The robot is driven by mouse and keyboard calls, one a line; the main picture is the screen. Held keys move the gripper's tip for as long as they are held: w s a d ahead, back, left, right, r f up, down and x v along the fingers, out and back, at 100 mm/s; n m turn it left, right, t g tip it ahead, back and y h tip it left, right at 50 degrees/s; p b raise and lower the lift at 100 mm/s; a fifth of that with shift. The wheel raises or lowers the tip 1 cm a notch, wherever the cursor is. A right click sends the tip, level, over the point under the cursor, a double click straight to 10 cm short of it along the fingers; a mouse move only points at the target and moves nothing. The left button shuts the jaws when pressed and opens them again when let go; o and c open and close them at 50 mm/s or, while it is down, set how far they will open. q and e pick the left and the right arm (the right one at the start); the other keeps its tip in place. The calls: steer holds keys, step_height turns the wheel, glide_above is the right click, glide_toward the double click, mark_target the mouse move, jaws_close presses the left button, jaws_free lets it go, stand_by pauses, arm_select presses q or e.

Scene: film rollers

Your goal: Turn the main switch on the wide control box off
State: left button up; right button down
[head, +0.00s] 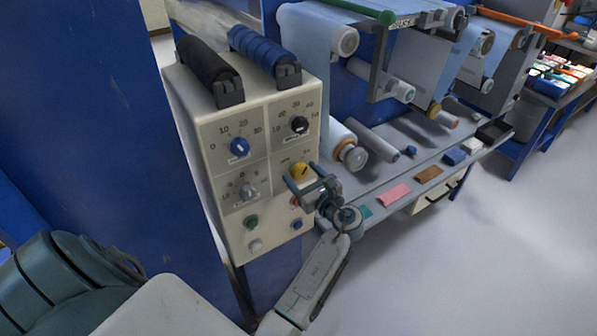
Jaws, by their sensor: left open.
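The wide control box (216,122) is beige and stands against the blue cabinet at left of centre. Its front has a blue knob (238,148), a black knob (299,124), a grey knob (248,192) and a yellow knob (302,170) with a dark mark. The yellow one looks like the main switch, but its label is too small to read. My left gripper (303,180) is open just in front of the yellow knob, with its fingers at either side of the knob's lower part. I cannot tell if they touch it.
Green (251,222), white (254,245) and blue (297,224) buttons sit low on the panel; a red one (295,202) is close to my gripper. Film rollers (351,155) and a shelf are to the right.

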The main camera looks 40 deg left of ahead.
arm_select(q)
steer(key=shift+s+d+r, duration=0.1)
steer(key=shift+d+r, duration=0.05)
steer(key=shift+d, duration=0.1)
steer(key=shift+c, duration=0.5)
steer(key=c, duration=0.9)
steer(key=shift+n, duration=0.3)
steer(key=shift+n+b, duration=0.45)
steer(key=shift+n, duration=0.05)
steer(key=shift+n+b, duration=0.7)
steer(key=shift+n, duration=0.5)
steer(key=shift+n+b, duration=0.3)
steer(key=shift+n, duration=0.2)
steer(key=n+b, duration=0.3)
steer(key=n, duration=0.1)
arm_select(e)
steer(key=w+r, duration=0.1)
steer(key=w, duration=0.8)
arm_select(q)
steer(key=n+b, duration=0.3)
steer(key=n, duration=0.1)
steer(key=shift+n+b, duration=0.3)
steer(key=shift+n, duration=0.1)
steer(key=shift+r, duration=0.15)
arm_select(e)
steer(key=w+a+r, duration=0.1)
steer(key=w+r, duration=0.6)
steer(key=r, duration=0.3)
steer(key=shift+a+r+t, duration=0.2)
steer(key=shift+r+t, duration=0.2)
